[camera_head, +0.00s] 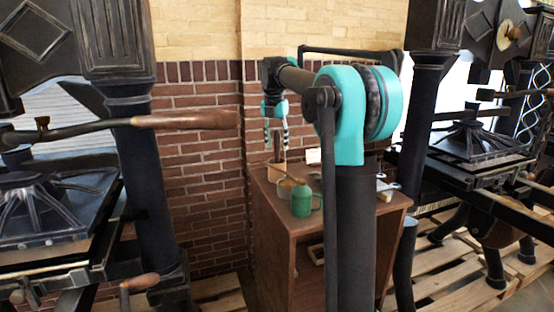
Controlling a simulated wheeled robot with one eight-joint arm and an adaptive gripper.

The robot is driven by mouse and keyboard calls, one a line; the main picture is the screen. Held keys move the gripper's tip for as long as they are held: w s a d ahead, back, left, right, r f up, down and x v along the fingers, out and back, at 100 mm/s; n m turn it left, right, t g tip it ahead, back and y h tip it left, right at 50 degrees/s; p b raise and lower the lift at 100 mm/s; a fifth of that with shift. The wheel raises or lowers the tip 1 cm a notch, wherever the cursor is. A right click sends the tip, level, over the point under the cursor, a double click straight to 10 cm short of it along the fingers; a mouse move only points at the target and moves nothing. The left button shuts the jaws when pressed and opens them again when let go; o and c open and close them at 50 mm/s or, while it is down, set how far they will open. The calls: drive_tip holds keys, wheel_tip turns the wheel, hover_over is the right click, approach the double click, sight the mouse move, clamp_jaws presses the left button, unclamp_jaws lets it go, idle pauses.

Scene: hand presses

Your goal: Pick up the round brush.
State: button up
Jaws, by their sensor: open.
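My gripper (276,146) is open and points down above the back left of a brown wooden cabinet (275,245). A dark upright thing (278,154), possibly the round brush's handle, shows between and just below its fingers. It rises from a light tan round or block-shaped thing (274,172) on the cabinet top. Whether the fingers touch it cannot be told. The brush is too small to make out for certain, and its bristles cannot be seen clearly.
A green can (301,202) stands in front on the cabinet, with a brownish thing (289,180) by its top. Small items lie at the right, partly behind my arm. Black hand presses stand left (60,205) and right (470,140). A brick wall (205,200) is behind.

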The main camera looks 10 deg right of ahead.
drive_tip(key=shift+f, duration=0.25)
drive_tip(key=shift+c, duration=0.5)
clamp_jaws()
